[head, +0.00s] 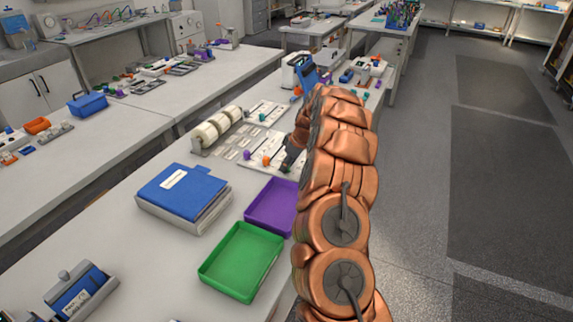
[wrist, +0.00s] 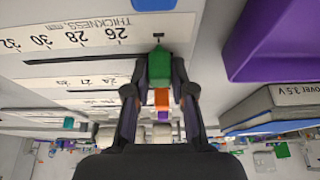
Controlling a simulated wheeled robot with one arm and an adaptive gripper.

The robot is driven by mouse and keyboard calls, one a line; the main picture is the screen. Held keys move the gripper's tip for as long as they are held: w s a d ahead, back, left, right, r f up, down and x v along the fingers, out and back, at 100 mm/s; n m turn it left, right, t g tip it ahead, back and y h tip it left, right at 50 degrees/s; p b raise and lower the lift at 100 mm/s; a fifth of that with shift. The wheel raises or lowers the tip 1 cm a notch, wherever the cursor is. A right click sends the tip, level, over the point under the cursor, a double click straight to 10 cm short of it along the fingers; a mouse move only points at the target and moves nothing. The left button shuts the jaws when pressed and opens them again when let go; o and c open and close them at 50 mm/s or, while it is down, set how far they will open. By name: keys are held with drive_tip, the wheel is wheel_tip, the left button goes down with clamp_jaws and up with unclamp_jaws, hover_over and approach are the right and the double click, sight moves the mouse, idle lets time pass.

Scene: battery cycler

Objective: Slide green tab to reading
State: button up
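The green tab (wrist: 159,66) sits at a slot on a white scale board (wrist: 60,45) in the wrist view. The scale reads upside down there, with 26, 28, 30 and 32 and the word THICKNESS. The tab is to the right of the 26, by a small dark mark. My gripper (wrist: 160,68) has a dark finger against each side of the green tab and looks closed on it. In the head view my gripper (head: 291,158) is low over the boards, and my arm hides the green tab.
An orange tab (wrist: 162,98) shows between my fingers on another board. A purple tray (wrist: 275,40) and a binder (wrist: 275,105) lie at the right of the wrist view. In the head view, a green tray (head: 240,262) and white rolls (head: 217,125) stand on the same bench.

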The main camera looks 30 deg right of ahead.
clamp_jaws()
idle(0.3)
drive_tip(key=shift+w+d+f+b, duration=0.2)
drive_tip(key=shift+w+d+b, duration=0.2)
drive_tip(key=shift+d+b, duration=0.3)
drive_tip(key=shift+w+d+r+b, duration=0.15)
drive_tip(key=shift+w+d+b, duration=0.45)
drive_tip(key=shift+d+b, duration=0.35)
drive_tip(key=shift+a, duration=0.1)
drive_tip(key=shift+r, duration=0.1)
drive_tip(key=o, duration=0.6)
unclamp_jaws()
drive_tip(key=shift+c, duration=0.2)
drive_tip(key=shift+s, duration=0.1)
